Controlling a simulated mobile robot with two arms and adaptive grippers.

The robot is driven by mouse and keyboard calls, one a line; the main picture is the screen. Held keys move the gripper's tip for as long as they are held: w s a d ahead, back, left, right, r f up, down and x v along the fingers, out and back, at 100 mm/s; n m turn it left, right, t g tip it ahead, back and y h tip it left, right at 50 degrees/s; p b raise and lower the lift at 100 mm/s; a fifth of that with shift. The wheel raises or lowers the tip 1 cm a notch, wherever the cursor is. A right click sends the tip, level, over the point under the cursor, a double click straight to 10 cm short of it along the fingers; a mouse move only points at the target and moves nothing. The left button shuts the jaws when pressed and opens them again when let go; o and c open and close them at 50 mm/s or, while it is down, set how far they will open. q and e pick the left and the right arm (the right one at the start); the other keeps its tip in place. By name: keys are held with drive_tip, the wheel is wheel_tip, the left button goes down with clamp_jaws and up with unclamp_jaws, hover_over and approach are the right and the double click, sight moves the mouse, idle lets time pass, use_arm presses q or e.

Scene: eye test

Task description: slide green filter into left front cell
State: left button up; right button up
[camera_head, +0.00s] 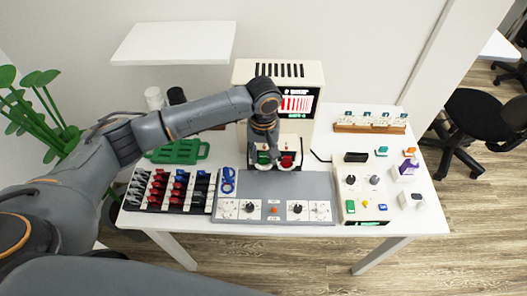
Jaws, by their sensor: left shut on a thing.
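My left gripper (264,151) reaches down in front of the cream machine (243,76) at the back middle of the table. It is shut on the green filter (263,158), a small green thing at its fingertips. The green filter is at the left of two dark cells at the machine's foot. I cannot tell whether it is inside the left front cell or just above it. A red piece (287,161) sits at the right cell. The gripper hides much of the machine's lower left. My right gripper is not in view.
In front lies a grey panel (285,183) with knobs. A control box (363,187) and a wooden rack (369,124) stand to the right.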

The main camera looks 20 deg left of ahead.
use_arm(q)
drive_tip(key=shift+f, duration=0.55)
drive_tip(key=o, duration=0.8)
drive_tip(key=shift+r, duration=0.6)
wheel_tip(320, 180, up, 11)
drive_tip(key=shift+f, duration=0.1)
drive_tip(key=shift+s, duration=0.1)
